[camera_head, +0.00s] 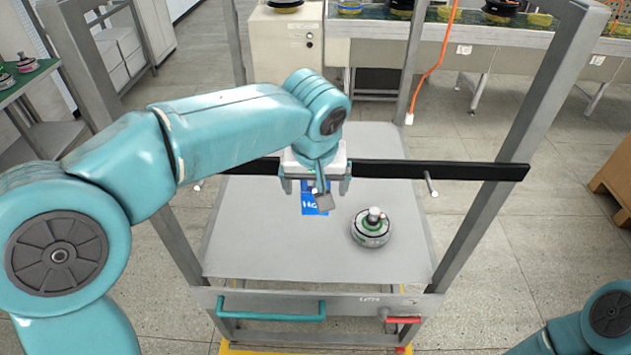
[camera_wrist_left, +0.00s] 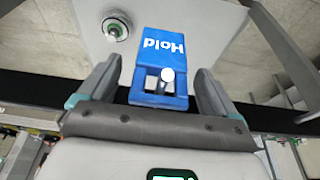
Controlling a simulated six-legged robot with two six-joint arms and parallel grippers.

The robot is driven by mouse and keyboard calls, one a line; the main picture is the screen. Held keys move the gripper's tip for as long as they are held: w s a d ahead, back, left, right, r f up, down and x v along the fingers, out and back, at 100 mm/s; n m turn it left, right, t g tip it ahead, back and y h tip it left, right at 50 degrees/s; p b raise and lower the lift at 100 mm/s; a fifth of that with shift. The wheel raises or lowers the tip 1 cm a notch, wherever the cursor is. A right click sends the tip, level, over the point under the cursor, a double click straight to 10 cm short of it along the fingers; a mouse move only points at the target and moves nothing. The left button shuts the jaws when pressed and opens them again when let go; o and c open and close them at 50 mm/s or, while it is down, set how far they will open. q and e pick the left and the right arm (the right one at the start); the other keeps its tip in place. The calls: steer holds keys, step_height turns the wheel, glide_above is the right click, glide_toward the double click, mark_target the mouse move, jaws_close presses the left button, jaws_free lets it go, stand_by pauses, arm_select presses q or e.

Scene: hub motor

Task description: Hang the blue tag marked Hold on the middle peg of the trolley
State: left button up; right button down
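The blue tag (camera_head: 315,205) marked Hold hangs at the middle of the trolley's black crossbar (camera_head: 385,170). In the left wrist view the tag (camera_wrist_left: 163,50) has a slot, and the pale round end of the middle peg (camera_wrist_left: 167,75) sticks out through it. My left gripper (camera_head: 316,187) is around the tag, with one finger on each side. In the left wrist view its fingers (camera_wrist_left: 157,85) stand apart, with narrow gaps beside the tag. The left peg (camera_head: 197,187) and right peg (camera_head: 431,184) are bare. My right gripper is out of view.
A round hub motor (camera_head: 371,228) sits on the trolley's grey deck (camera_head: 260,245), right of the tag. Grey uprights frame the trolley. A teal handle (camera_head: 270,314) and a red handle (camera_head: 402,319) are at its front. An orange cable (camera_head: 437,65) hangs behind.

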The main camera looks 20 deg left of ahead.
arm_select(q)
steer(key=p+v, duration=0.1)
steer(key=v, duration=1.5)
steer(key=shift+s+r, duration=0.1)
steer(key=shift+s, duration=0.05)
